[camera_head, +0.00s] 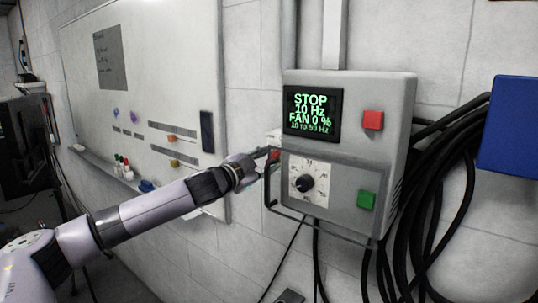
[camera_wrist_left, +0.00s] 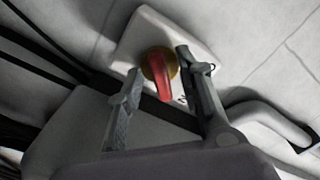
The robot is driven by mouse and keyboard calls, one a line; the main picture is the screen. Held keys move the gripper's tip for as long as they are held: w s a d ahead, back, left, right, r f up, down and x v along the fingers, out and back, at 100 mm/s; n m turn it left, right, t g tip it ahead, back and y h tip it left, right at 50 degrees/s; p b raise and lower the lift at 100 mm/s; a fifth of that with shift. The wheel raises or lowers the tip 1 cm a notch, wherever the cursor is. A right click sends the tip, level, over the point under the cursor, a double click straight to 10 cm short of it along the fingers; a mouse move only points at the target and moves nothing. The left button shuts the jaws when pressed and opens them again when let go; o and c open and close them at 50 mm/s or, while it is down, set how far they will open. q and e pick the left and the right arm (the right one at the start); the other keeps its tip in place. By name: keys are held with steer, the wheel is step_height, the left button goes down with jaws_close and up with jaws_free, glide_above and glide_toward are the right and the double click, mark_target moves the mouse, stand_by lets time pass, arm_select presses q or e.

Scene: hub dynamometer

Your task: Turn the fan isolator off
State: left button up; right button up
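The fan isolator (camera_wrist_left: 150,28) is a pale box on the wall with a red rotary handle (camera_wrist_left: 163,84) on a yellow round base (camera_wrist_left: 147,66). In the head view a bit of its red handle (camera_head: 274,154) shows just left of the grey control box, and the rest is largely hidden. My left gripper (camera_head: 262,160) is at the isolator. In the left wrist view its two fingers (camera_wrist_left: 158,62) are apart, one on either side of the red handle, with visible gaps to it. My right gripper is not in view.
The grey control box (camera_head: 400,95) has a screen (camera_head: 312,113) reading STOP, 10 Hz, FAN 0 %, a red button (camera_head: 373,120), a green button (camera_head: 366,200), a dial (camera_head: 306,183) and a guard rail (camera_head: 330,232). Black cables (camera_head: 425,225) hang right. A whiteboard (camera_head: 165,50) is left.

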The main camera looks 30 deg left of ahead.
arm_select(q)
steer(key=shift+w, duration=0.45)
steer(key=shift+s, duration=0.1)
jaws_close()
